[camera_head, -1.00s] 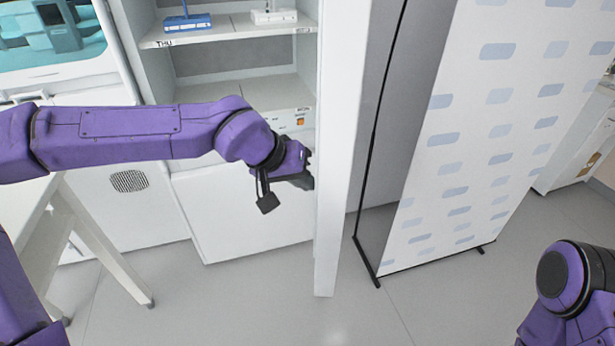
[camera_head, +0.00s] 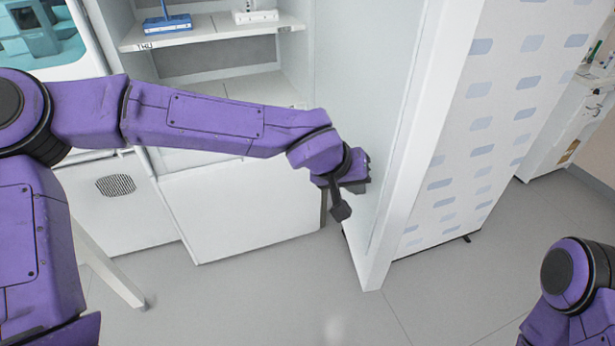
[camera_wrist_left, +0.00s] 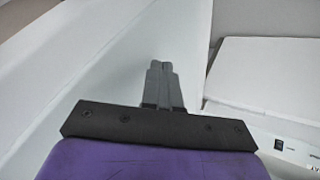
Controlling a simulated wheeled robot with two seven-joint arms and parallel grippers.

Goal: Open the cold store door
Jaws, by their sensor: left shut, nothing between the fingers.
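The cold store door (camera_head: 410,150) is a tall white panel, swung open to the right of the white cabinet (camera_head: 240,205). Its inner face shows to the left of its thick edge. My left gripper (camera_head: 362,172) is at the inner face of the door, low down, with its fingers shut and empty. In the left wrist view the closed fingers (camera_wrist_left: 162,82) point at a pale flat surface; I cannot tell whether they touch it. The door's outer face and handle are hidden. My right gripper is out of view; only part of my right arm shows at the lower right.
Cabinet shelves (camera_head: 215,35) hold a blue rack (camera_head: 168,23) and a white rack (camera_head: 255,15). A patterned white screen (camera_head: 490,110) stands just right of the door. The grey floor (camera_head: 270,300) in front is clear.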

